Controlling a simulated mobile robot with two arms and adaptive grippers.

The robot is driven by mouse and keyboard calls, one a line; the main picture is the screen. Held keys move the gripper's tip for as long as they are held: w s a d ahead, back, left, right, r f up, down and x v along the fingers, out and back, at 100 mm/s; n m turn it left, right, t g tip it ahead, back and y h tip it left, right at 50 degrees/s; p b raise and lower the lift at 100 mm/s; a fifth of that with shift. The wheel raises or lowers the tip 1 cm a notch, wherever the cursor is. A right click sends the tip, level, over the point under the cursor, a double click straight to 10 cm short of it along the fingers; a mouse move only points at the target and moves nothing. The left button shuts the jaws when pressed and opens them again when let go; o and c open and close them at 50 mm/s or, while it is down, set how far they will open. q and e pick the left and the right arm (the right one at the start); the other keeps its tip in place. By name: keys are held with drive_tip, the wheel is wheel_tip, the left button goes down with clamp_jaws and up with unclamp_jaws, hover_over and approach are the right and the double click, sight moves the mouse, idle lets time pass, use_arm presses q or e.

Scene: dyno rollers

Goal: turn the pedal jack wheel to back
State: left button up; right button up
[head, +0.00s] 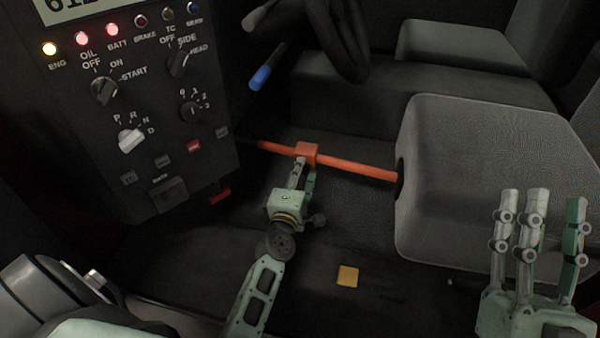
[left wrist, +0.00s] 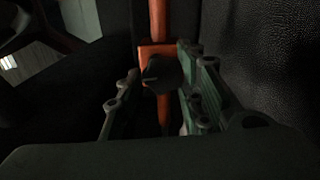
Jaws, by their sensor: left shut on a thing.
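The pedal jack (head: 352,168) is an orange rod with an orange block on it, lying across the footwell between the control panel and the grey seat. In the left wrist view the jack's orange block (left wrist: 150,50) carries a dark wheel (left wrist: 160,73) with a ridge on its face. My left gripper (head: 304,172) is at the block, its fingers (left wrist: 155,85) on both sides of the wheel and shut on it. In the head view the fingers hide the wheel. My right gripper (head: 540,207) is open and empty, fingers up, in front of the seat.
A dark control panel (head: 150,90) with knobs and lit lamps stands at the left. The grey seat (head: 490,170) fills the right. A blue-tipped lever (head: 262,77) hangs above the rod. A yellow square (head: 347,276) lies on the dark floor.

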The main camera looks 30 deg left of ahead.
use_arm(q)
drive_tip(key=shift+r, duration=0.15)
drive_tip(key=shift+c, duration=0.7)
drive_tip(key=shift+m+p, duration=0.45)
drive_tip(key=shift+m, duration=0.05)
use_arm(e)
drive_tip(key=w+f+g, duration=0.2)
drive_tip(key=f, duration=0.1)
drive_tip(key=shift+w+a+f+h, duration=0.1)
drive_tip(key=shift+w+f+h, duration=0.1)
drive_tip(key=shift+w+h, duration=0.1)
use_arm(q)
drive_tip(key=o, duration=1)
drive_tip(key=shift+r, duration=0.1)
drive_tip(key=shift+c, duration=0.2)
drive_tip(key=shift+o, duration=0.5)
use_arm(e)
drive_tip(key=shift+s, duration=0.1)
